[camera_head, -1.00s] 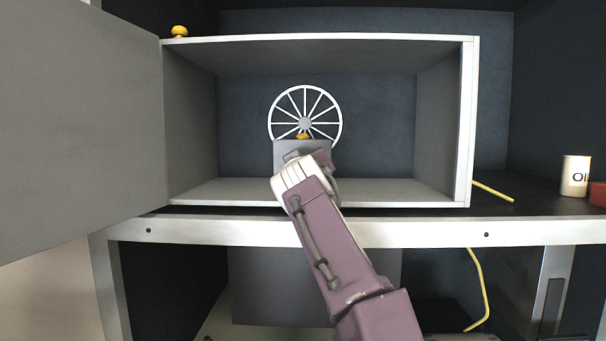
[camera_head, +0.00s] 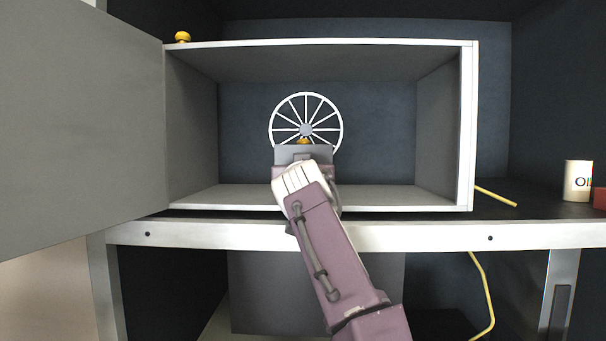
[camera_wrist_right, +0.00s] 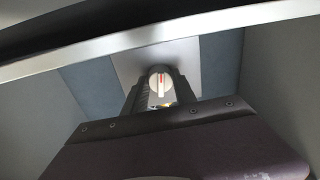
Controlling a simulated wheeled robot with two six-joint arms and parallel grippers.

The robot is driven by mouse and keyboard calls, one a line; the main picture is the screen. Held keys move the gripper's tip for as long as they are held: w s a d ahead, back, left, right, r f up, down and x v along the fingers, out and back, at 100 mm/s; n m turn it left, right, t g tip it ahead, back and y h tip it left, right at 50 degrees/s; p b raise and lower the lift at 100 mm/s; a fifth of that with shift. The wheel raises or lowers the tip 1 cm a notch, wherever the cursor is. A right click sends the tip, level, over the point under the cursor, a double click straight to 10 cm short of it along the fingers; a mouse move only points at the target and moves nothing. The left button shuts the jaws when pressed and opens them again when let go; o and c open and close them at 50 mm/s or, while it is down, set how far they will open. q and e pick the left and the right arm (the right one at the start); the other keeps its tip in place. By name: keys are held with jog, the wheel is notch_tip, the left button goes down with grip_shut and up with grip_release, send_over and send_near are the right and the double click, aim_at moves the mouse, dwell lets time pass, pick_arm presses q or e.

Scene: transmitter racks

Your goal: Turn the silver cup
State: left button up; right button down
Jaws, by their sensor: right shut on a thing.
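The silver cup (camera_wrist_right: 160,82) shows in the right wrist view as a small round pale piece with a red mark, in front of a light grey plate (camera_wrist_right: 128,62). My right gripper (camera_wrist_right: 160,90) has its dark fingers on either side of it and is shut on it. In the head view my right arm reaches from the lower right into the open cabinet. Its wrist hides the cup and fingertips there. A grey block (camera_head: 290,155) with a yellow-orange knob (camera_head: 303,141) on top shows just beyond the wrist. My left gripper is in neither view.
The cabinet's white frame (camera_head: 468,130) surrounds the arm, with its grey door (camera_head: 80,120) open at left. A white spoked wheel (camera_head: 306,98) stands at the back. A yellow cable (camera_head: 487,290), an oil can (camera_head: 577,181) and a red object (camera_head: 599,199) are at right.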

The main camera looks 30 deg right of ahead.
jog(key=shift+s+r, duration=0.1)
jog(key=shift+r, duration=0.2)
jog(key=c, duration=1.2)
grip_release()
jog(key=shift+o, duration=1)
jog(key=shift+w+f, duration=0.2)
jog(key=shift+f, duration=0.05)
jog(key=b+v, duration=0.3)
jog(key=v, duration=0.6)
jog(key=shift+d+b, duration=0.1)
jog(key=shift+b, duration=0.2)
jog(key=shift+s, duration=0.1)
